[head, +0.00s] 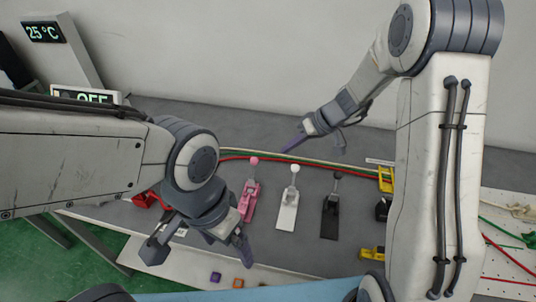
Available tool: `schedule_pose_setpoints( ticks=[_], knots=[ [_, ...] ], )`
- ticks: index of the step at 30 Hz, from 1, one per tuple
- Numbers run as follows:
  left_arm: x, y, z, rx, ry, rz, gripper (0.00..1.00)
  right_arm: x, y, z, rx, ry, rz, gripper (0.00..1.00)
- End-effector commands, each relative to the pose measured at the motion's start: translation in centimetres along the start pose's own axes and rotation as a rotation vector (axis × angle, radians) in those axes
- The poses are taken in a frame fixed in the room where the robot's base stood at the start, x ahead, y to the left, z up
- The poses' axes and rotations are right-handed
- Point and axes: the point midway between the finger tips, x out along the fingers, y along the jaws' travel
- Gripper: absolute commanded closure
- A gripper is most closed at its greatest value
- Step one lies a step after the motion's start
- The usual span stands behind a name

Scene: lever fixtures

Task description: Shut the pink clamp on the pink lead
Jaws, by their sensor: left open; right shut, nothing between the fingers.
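The pink clamp (249,203) stands on the grey table near the middle, with its pink ball-tipped lever (254,161) at its far end. I cannot make out a separate pink lead or whether the clamp is open. My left gripper (199,251) is open, to the left and nearer side of the pink clamp, with one finger just in front of the clamp's base. I see nothing between its fingers. My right gripper (296,144) is shut and empty beyond the clamps, near the table's back.
A white clamp (287,213) and a black clamp (329,220) stand to the right of the pink one. Yellow fixtures (386,179) are farther right. Red, green and pale cables (300,161) run behind. Small coloured blocks (238,283) lie at the front.

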Motion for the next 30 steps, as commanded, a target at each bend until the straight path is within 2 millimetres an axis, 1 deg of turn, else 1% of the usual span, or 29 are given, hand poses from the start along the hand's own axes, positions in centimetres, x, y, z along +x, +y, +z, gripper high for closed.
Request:
schedule_pose_setpoints(
  ticks=[1,6,7,9,12,15,30],
  knots=[
    [-0.2,0.0,0.0,0.0,0.0,0.0,0.09,1.2,-0.1,0.1,0.001,-0.005,-0.004,1.0],
    [-0.6,0.0,0.0,0.0,0.0,0.0,0.09,4.7,-0.1,0.1,0.001,-0.005,-0.002,1.0],
    [-1.0,0.1,0.0,0.0,0.0,0.0,0.09,4.5,-0.9,-0.2,-0.002,-0.003,-0.002,1.0],
    [-1.4,0.1,-0.1,0.0,0.0,0.0,0.09,4.8,-2.0,-0.2,-0.003,-0.002,-0.001,1.0],
    [-1.7,0.1,-0.1,0.0,0.0,0.0,0.09,5.3,-2.9,-0.3,-0.001,-0.001,-0.001,1.0],
    [-1.9,0.1,-0.1,0.0,0.0,0.0,0.09,5.6,-3.5,-0.3,-0.002,-0.001,0.0,1.0],
    [-1.6,0.1,-0.1,0.0,0.0,0.0,0.09,5.9,-3.6,-0.4,-0.003,0.003,0.003,1.0]
  ],
)
